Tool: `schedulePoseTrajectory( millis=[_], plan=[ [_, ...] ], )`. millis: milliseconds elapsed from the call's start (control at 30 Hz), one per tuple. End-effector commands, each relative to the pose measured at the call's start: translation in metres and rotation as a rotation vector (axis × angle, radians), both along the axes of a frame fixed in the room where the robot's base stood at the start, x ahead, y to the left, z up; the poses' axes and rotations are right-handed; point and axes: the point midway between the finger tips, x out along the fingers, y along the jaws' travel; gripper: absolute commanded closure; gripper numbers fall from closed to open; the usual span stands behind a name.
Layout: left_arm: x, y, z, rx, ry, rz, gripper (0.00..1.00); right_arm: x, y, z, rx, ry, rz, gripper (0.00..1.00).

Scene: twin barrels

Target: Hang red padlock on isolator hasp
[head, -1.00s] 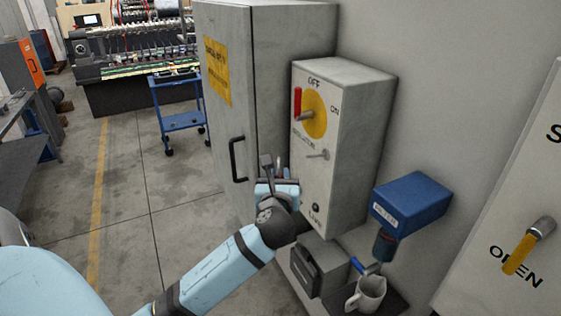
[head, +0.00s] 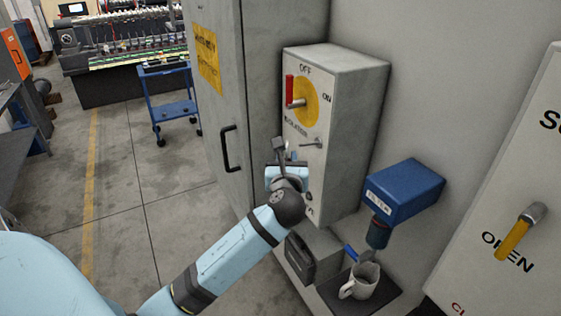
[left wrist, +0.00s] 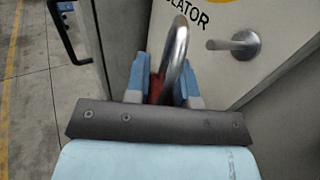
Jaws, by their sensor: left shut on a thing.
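My left gripper (head: 287,172) is in front of the lower left face of the isolator box (head: 338,175). In the left wrist view its blue fingers (left wrist: 163,84) are shut on the red padlock (left wrist: 157,90). Only a strip of the red body shows between them; the padlock is hard to make out in the head view. Its steel shackle (left wrist: 177,48) arches up beyond the fingertips. The isolator hasp, a short metal peg (head: 314,144), sticks out below the yellow dial. In the left wrist view the peg (left wrist: 232,45) is right of the shackle, apart from it. My right gripper is out of view.
The red isolator handle (head: 290,91) stands upright at OFF above the peg. A tall grey cabinet (head: 217,110) stands close left. A blue box (head: 403,190) on the wall and a white mug (head: 361,281) on a shelf are lower right.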

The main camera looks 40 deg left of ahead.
Motion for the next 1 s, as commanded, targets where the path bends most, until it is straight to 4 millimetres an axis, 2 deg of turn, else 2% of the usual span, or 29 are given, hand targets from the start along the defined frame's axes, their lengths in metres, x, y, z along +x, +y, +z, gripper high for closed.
schedulePoseTrajectory(
  millis=[600, 1000],
  plan=[
    [0.035, -0.014, -0.002, 0.001, -0.001, 0.0, 1.0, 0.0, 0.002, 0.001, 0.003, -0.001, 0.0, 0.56],
    [0.048, -0.02, -0.008, 0.001, -0.002, 0.0, 1.0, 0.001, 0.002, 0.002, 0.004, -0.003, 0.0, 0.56]
  ],
)
